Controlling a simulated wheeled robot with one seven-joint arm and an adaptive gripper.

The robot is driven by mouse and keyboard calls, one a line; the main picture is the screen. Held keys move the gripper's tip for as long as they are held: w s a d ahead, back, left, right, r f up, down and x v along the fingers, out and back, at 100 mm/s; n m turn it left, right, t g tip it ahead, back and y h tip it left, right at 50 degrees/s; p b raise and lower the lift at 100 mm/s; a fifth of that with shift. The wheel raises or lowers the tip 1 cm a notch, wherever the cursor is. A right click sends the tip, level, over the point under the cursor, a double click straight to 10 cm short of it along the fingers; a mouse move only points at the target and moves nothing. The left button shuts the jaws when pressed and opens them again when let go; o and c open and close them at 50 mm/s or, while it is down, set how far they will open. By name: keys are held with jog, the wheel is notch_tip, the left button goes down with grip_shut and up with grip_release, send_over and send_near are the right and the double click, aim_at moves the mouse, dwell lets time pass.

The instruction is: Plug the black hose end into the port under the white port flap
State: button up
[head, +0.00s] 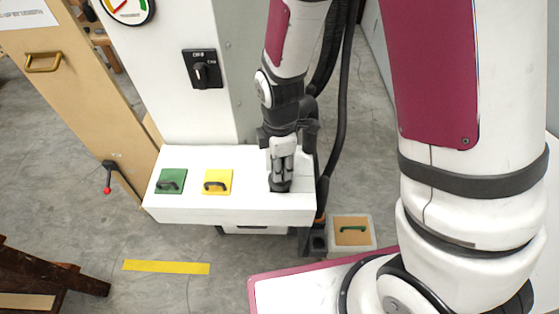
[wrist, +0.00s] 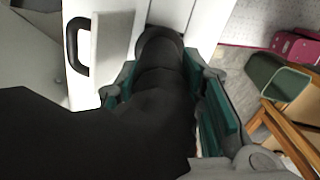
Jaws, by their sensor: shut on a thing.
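My gripper (head: 281,178) points down at the right part of the white box top (head: 245,190). Its teal-padded fingers (wrist: 165,95) are shut around the black hose end (wrist: 160,55) in the wrist view. The hose end's tip meets the white surface, and a dark bit of it (head: 280,187) shows below the fingers in the head view. The white port flap (wrist: 113,45), with a black handle, appears raised beside the hose end. The port opening is hidden by the hose end and fingers, so I cannot tell how deep the tip sits.
A green flap (head: 171,181) and a yellow flap (head: 217,182) lie shut on the box, left of my gripper. A cabinet with a black switch (head: 203,69) stands behind. Black hose (head: 343,100) hangs behind my arm. A small box (head: 351,236) sits on the floor.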

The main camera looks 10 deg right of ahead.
jog(key=shift+f, duration=0.15)
jog(key=shift+f+b, duration=0.4)
jog(key=shift+f, duration=0.25)
jog(key=o, duration=1.1)
notch_tip(320, 180, up, 12)
jog(key=shift+f, duration=0.1)
